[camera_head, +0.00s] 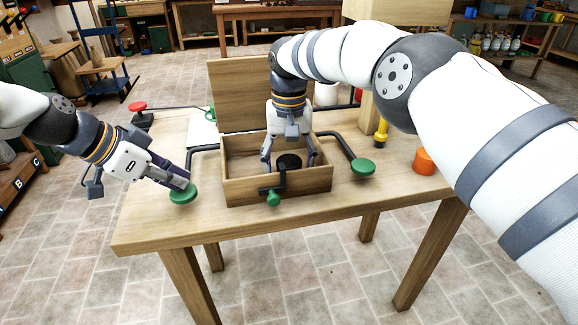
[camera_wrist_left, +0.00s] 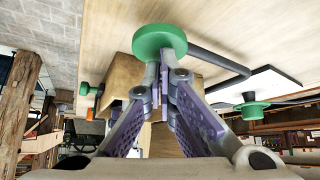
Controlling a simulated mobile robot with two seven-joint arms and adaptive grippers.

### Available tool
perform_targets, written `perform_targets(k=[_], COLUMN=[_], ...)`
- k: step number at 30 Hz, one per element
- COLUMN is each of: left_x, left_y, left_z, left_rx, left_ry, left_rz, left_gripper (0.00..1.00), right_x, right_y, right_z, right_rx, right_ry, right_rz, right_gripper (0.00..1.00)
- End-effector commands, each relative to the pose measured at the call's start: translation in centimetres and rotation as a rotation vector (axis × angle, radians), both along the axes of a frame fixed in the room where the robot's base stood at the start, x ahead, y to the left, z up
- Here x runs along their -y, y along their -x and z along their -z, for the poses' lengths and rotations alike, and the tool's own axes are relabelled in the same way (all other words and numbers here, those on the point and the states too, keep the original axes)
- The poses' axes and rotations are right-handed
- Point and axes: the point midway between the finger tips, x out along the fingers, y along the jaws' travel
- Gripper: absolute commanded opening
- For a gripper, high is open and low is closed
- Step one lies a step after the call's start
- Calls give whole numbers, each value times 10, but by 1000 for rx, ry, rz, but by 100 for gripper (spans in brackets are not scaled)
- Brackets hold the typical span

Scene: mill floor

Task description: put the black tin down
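The black tin (camera_head: 289,161) is inside the open wooden box (camera_head: 290,190) on the table. My right gripper (camera_head: 289,160) points down into the box, one finger on each side of the tin. Its fingers look spread, with gaps between them and the tin; the tin's lower part is hidden. My left gripper (camera_head: 181,184) is at the green knob (camera_head: 183,196) on the black bar left of the box. In the left wrist view its fingertips (camera_wrist_left: 163,72) are together, at or touching the green knob (camera_wrist_left: 160,41), with nothing visible gripped between them.
The box lid (camera_head: 240,92) stands up behind it. A green-knobbed bar (camera_head: 363,167) reaches out on the right, another green knob (camera_head: 273,199) is at the front.

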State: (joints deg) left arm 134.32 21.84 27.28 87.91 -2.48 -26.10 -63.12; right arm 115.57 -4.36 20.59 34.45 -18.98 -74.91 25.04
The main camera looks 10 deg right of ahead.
Motion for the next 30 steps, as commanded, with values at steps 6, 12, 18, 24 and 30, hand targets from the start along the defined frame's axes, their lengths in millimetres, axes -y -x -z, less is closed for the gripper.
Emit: perform_targets(k=[6, 12, 18, 24, 30], left_x=[0, 0, 0, 0, 0], left_y=[0, 0, 0, 0, 0], left_z=[0, 0, 0, 0, 0], left_rx=[0, 0, -1, 0, 0], left_ry=[0, 0, 0, 0, 0], left_rz=[0, 0, 1, 0, 0], left_gripper=[0, 0, 0, 0, 0], right_x=[0, 0, 0, 0, 0], right_y=[-1, 0, 0, 9, 26], right_z=[-49, -68, -69, -83, -103], right_rx=[6, 2, 1, 2, 3], right_ry=[0, 0, 0, 2, 0], right_rz=[0, -1, -1, -2, -1], right_gripper=[64, 64, 64, 64, 64])
